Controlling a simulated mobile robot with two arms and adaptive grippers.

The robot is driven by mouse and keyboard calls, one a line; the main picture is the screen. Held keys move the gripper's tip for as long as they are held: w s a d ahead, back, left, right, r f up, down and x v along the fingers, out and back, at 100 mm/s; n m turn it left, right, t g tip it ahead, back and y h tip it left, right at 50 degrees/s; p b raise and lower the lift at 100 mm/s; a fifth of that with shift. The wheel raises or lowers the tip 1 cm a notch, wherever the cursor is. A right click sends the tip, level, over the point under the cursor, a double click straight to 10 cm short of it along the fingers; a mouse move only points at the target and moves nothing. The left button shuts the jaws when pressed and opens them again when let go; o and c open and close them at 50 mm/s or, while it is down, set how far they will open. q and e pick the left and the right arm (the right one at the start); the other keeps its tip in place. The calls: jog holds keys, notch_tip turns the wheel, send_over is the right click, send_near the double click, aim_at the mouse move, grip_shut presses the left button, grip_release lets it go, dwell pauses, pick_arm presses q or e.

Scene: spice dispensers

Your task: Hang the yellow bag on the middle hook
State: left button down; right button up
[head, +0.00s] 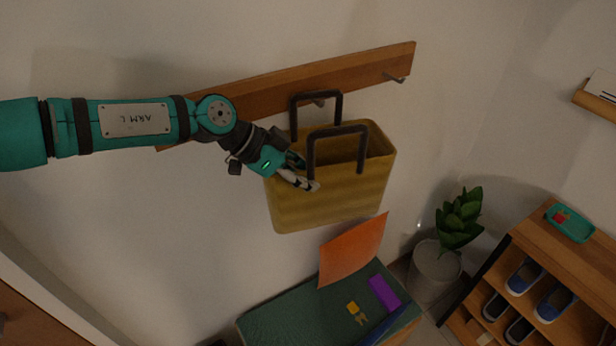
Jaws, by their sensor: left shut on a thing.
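The yellow bag (335,203) is upright in front of the wall, below the wooden hook rail (350,72). It has two dark handles, a front one (338,130) and a rear one (293,112). A peg that looks like the middle hook (319,102) shows inside the rear handle's loop. I cannot tell whether that handle rests on it. The right hook (394,78) is bare. The rail's left part is hidden behind my left arm. My left gripper (302,181) is shut on the yellow bag at its upper left side, by the front handle's foot. My right gripper is out of view.
Below the bag is a green-topped bench (285,318) with an orange sheet (353,249), a purple item (384,293) and a small yellow item (352,307). A potted plant (436,268) and a wooden shoe rack (570,255) stand at the right.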

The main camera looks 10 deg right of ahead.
pick_arm(q)
jog(key=shift+s+f, duration=0.1)
jog(key=c, duration=1.4)
grip_release()
jog(key=shift+a, duration=0.1)
jog(key=v, duration=1.2)
